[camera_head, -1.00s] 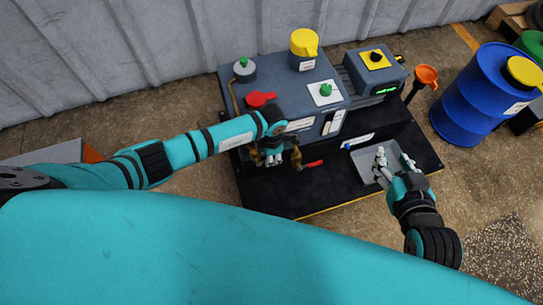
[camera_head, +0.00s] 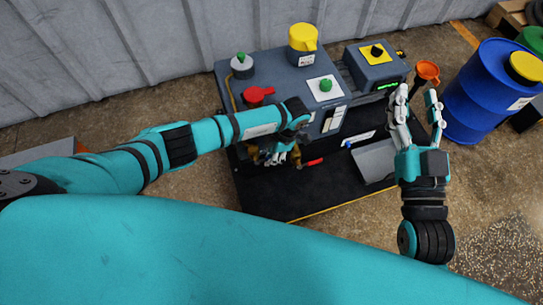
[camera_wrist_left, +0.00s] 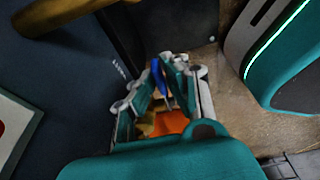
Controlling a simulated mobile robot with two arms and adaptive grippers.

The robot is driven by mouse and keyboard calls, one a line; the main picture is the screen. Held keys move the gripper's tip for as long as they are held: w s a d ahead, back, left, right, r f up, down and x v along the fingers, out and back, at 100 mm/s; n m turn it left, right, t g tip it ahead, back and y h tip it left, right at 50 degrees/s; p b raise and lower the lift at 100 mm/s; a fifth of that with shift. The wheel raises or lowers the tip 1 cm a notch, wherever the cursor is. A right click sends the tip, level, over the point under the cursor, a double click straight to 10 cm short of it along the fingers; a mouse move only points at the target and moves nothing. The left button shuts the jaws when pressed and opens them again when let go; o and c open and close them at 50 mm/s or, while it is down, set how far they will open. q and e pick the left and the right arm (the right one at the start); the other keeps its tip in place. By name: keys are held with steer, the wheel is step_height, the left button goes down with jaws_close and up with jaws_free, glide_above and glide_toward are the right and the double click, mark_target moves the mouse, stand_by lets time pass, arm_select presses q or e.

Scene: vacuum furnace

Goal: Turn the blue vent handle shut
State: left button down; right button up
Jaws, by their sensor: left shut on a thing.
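My left gripper (camera_head: 278,155) is low at the front of the grey machine, partly hidden by its own wrist in the head view. In the left wrist view its fingers (camera_wrist_left: 165,82) are closed around the blue vent handle (camera_wrist_left: 159,77), which shows as a narrow blue strip between the fingertips. Its exact angle is hard to tell. In the head view the handle is hidden by the gripper. My right gripper (camera_head: 418,108) is open and empty, fingers pointing up in the picture, right of the machine.
The grey machine (camera_head: 275,85) carries a red handle (camera_head: 256,95), a yellow-capped part (camera_head: 302,38) and a green knob (camera_head: 326,85). A red-tipped lever (camera_head: 312,162) sits right of my left gripper. A blue drum (camera_head: 487,95) stands right.

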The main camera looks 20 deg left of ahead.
arm_select(q)
steer(key=c, duration=1.4)
jaws_free()
steer(key=shift+r, duration=0.1)
steer(key=v, duration=1.1)
steer(key=shift+d+r, duration=0.1)
steer(key=shift+r, duration=0.25)
